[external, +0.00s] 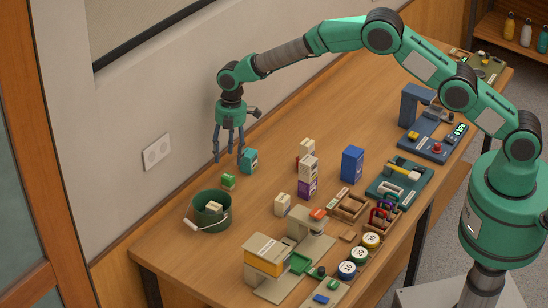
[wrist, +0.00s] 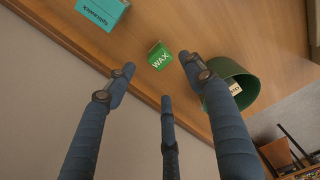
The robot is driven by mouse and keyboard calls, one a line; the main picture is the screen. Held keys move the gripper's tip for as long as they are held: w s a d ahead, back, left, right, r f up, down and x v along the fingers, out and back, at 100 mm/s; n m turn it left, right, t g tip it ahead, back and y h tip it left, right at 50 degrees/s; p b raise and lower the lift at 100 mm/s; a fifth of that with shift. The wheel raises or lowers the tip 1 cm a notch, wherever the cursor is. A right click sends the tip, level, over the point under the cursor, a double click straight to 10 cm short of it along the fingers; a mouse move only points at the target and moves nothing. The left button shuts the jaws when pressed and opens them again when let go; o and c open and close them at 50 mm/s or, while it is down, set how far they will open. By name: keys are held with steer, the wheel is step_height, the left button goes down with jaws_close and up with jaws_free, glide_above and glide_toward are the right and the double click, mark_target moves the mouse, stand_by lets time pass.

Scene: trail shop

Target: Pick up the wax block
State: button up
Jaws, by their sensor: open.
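The wax block is a small green block (external: 229,181) on the wooden table near the wall; it also shows in the wrist view (wrist: 160,58) with "WAX" lettered in white on its green side. My gripper (external: 230,157) is open and empty above the table, near the wax block. In the wrist view its fingers (wrist: 150,85) are spread, with the wax block ahead of them and visible between the two outer fingertips. Nothing touches the block.
A teal box (external: 248,160) stands close behind the wax block. A dark green bucket (external: 207,222) with a pale block inside stands in front of it. Several pale boxes and a blue box (external: 352,164) stand farther right. The wall borders the table's left side.

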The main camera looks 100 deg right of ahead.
mark_target(228, 176)
steer(key=shift+w+a+f, duration=0.1)
steer(key=shift+f, duration=1.05)
steer(key=shift+w+a+f, duration=0.1)
steer(key=shift+f, duration=1)
steer(key=shift+f, duration=0.1)
steer(key=shift+w+a+f, duration=0.1)
steer(key=shift+f, duration=1.15)
steer(key=shift+w+a+f, duration=0.1)
steer(key=shift+f, duration=1.15)
steer(key=c, duration=1.2)
